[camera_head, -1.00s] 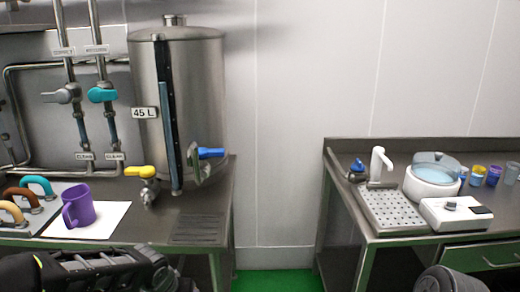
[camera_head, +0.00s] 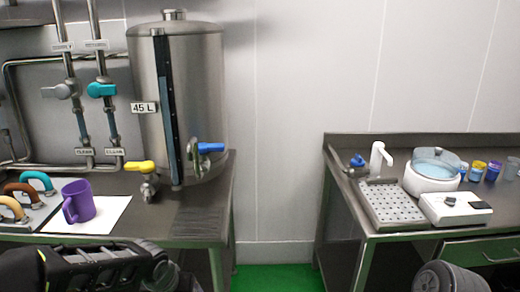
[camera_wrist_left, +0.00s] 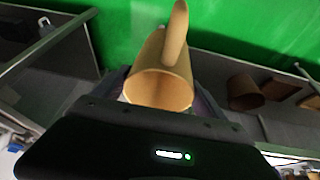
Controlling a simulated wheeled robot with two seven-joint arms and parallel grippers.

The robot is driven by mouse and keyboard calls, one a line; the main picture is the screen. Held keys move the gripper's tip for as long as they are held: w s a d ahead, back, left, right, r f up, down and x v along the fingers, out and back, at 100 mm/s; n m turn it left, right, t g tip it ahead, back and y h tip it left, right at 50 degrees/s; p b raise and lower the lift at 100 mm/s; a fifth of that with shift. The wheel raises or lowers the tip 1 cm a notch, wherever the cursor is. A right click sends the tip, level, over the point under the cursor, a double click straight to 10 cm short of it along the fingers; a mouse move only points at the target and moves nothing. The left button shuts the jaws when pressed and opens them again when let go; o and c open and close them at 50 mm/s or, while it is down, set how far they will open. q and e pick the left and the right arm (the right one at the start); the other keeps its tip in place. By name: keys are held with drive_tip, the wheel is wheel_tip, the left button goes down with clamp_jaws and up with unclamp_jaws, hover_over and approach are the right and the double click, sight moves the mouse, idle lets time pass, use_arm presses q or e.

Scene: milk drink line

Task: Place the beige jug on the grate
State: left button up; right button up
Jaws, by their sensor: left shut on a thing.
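The beige jug (camera_wrist_left: 160,85) is in the left wrist view, with its open rim toward the camera and its handle pointing up in the picture. My left gripper (camera_wrist_left: 160,94) is shut on it, with a jaw on each side. A dark slotted grate (camera_head: 199,222) is set in the left table, to the right of the purple jug. A perforated drip tray (camera_head: 392,203) is on the right table. My right gripper is out of view.
A purple jug (camera_head: 78,201) stands on a white mat (camera_head: 115,213). The steel tank (camera_head: 195,85) has a yellow-handled tap (camera_head: 140,167) and a blue-handled valve (camera_head: 210,148). A gap with green floor (camera_head: 275,279) separates the tables. A brown cup-like thing (camera_wrist_left: 244,92) shows in the wrist view.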

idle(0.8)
use_arm(q)
drive_tip(key=f, duration=0.2)
drive_tip(key=s+d+f, duration=0.1)
drive_tip(key=f, duration=0.5)
drive_tip(key=shift+s+d+f, duration=0.1)
drive_tip(key=shift+s+d, duration=0.15)
drive_tip(key=shift+s, duration=0.1)
wheel_tip(320, 180, down, 6)
drive_tip(key=s+a, duration=0.1)
drive_tip(key=s, duration=0.1)
drive_tip(key=shift+a+r, duration=0.2)
drive_tip(key=shift+a, duration=0.1)
